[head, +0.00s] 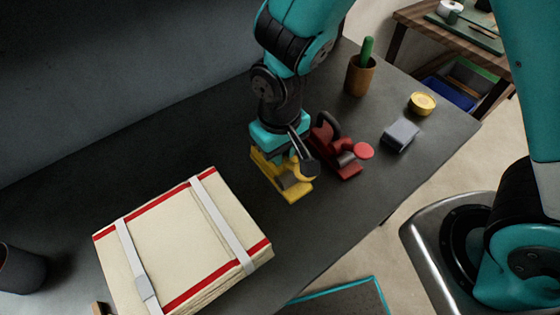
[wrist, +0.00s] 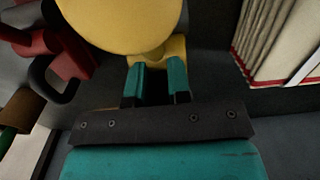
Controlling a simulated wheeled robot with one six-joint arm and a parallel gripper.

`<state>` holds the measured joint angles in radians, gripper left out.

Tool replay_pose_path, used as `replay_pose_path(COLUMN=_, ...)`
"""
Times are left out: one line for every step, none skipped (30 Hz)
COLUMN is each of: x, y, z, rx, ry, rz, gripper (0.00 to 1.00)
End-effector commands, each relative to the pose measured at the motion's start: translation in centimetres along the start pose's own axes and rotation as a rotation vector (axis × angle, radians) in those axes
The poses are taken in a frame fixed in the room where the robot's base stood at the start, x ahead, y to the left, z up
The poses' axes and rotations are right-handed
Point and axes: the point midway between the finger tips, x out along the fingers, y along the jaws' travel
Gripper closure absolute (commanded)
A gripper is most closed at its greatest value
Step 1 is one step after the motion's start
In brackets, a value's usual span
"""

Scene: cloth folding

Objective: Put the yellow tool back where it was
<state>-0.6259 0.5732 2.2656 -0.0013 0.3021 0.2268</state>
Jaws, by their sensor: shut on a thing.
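The yellow tool (head: 295,190) is on or just above the dark table, right of the bundle of cloths; I cannot tell whether it touches the tabletop. My gripper (head: 283,160) points down over its back part and is shut on it. In the wrist view, the fingers of my gripper (wrist: 156,68) close on a narrow part of the yellow tool (wrist: 120,22), whose wide round part fills the top. A similar red tool (head: 340,155) sits just right of the yellow one, with a small gap. It also shows in the wrist view (wrist: 65,50) at the left.
A cream cloth bundle (head: 180,250) with red stripes and pale straps lies at the left front. A brown cup (head: 360,78) with a green item, a grey block (head: 400,136) and a yellow round tin (head: 422,103) stand at the right. A dark cup (head: 20,270) is far left.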

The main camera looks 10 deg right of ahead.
Motion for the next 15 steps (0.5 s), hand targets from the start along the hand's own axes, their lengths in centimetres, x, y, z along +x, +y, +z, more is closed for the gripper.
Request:
replay_pose_path(x=0.2, y=0.0, z=0.0, rx=0.0, ry=0.001, rz=0.0, gripper=1.0)
replay_pose_path(x=0.5, y=0.0, z=0.0, rx=0.0, ry=0.0, rz=0.0, gripper=1.0)
replay_pose_path(x=1.1, y=0.0, z=0.0, rx=0.0, ry=-0.001, rz=0.0, gripper=1.0)
replay_pose_path(x=1.5, y=0.0, z=0.0, rx=0.0, ry=-0.002, rz=0.0, gripper=1.0)
replay_pose_path(x=1.9, y=0.0, z=0.0, rx=0.0, ry=-0.002, rz=0.001, gripper=1.0)
replay_pose_path(x=2.5, y=0.0, z=0.0, rx=0.0, ry=-0.002, rz=0.0, gripper=1.0)
replay_pose_path(x=2.8, y=0.0, z=0.0, rx=0.0, ry=-0.002, rz=0.001, gripper=1.0)
replay_pose_path(x=3.1, y=0.0, z=0.0, rx=0.0, ry=-0.002, rz=0.0, gripper=1.0)
replay_pose_path(x=3.5, y=0.0, z=0.0, rx=0.0, ry=0.0, rz=0.0, gripper=1.0)
replay_pose_path(x=3.6, y=0.0, z=0.0, rx=0.0, ry=0.0, rz=0.0, gripper=1.0)
replay_pose_path(x=3.7, y=0.0, z=0.0, rx=0.0, ry=0.0, rz=0.0, gripper=1.0)
replay_pose_path(x=3.8, y=0.0, z=0.0, rx=0.0, ry=0.001, rz=0.0, gripper=1.0)
replay_pose_path(x=3.8, y=0.0, z=0.0, rx=0.0, ry=0.001, rz=0.0, gripper=1.0)
replay_pose_path(x=3.8, y=0.0, z=0.0, rx=0.0, ry=0.002, rz=0.0, gripper=1.0)
replay_pose_path(x=3.8, y=0.0, z=0.0, rx=0.0, ry=0.002, rz=0.0, gripper=1.0)
